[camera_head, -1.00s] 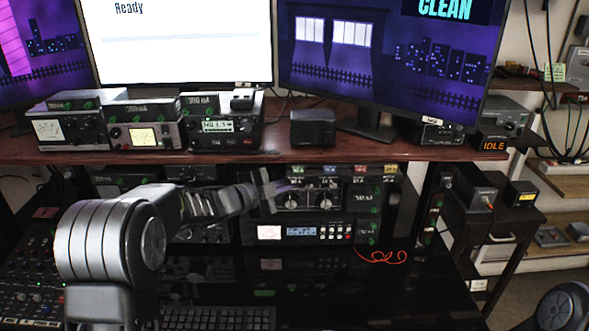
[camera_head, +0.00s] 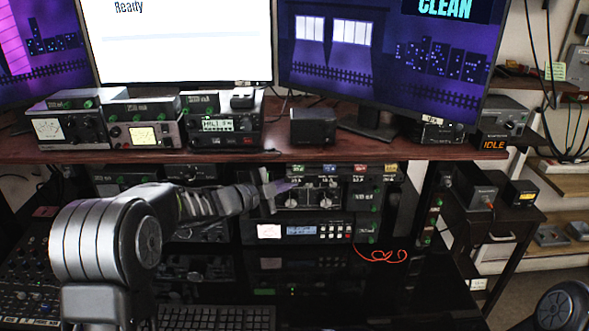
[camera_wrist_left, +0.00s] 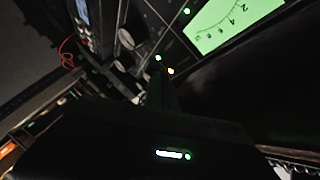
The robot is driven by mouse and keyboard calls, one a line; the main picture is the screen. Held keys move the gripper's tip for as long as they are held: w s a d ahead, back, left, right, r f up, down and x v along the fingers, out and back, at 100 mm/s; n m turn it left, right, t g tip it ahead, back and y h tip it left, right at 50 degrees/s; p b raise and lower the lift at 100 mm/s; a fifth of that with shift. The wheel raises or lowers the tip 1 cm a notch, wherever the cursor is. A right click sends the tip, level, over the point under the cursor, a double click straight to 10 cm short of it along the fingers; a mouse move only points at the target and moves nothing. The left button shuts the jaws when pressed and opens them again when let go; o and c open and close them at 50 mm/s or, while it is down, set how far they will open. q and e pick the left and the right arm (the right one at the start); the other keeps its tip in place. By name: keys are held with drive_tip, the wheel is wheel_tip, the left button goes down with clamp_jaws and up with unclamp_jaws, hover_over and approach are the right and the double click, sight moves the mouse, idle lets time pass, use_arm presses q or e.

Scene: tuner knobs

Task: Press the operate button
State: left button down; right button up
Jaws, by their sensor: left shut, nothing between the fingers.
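A black tuner unit with two large knobs (camera_head: 323,196) stands on the lower shelf in the head view. My left gripper (camera_head: 282,188) is shut and empty, in front of the unit's left side near the left knob. In the left wrist view, the dark shut fingers (camera_wrist_left: 163,88) point at a dark panel with a green lit meter (camera_wrist_left: 232,22), a knob (camera_wrist_left: 126,38) and small green and orange lights (camera_wrist_left: 164,65). I cannot make out which control is the operate button, or whether the fingertips touch the panel. My right gripper is out of view.
A unit with a small display (camera_head: 303,231) sits below the tuner, with a red cable (camera_head: 380,256) at its right. Several radios stand on the upper shelf. An orange sign reading IDLE (camera_head: 494,144) is at the right. A keyboard (camera_head: 215,318) lies in front.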

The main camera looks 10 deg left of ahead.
use_arm(q)
drive_tip(key=shift+s+d, duration=0.1)
drive_tip(key=shift+s, duration=0.1)
drive_tip(key=shift+s+d+b, duration=0.25)
drive_tip(key=shift+s, duration=0.7)
drive_tip(key=shift+s+d+b, duration=0.25)
drive_tip(key=shift+s+b, duration=0.05)
drive_tip(key=shift+s, duration=0.7)
drive_tip(key=shift+s+d+b, duration=0.25)
drive_tip(key=shift+s, duration=0.7)
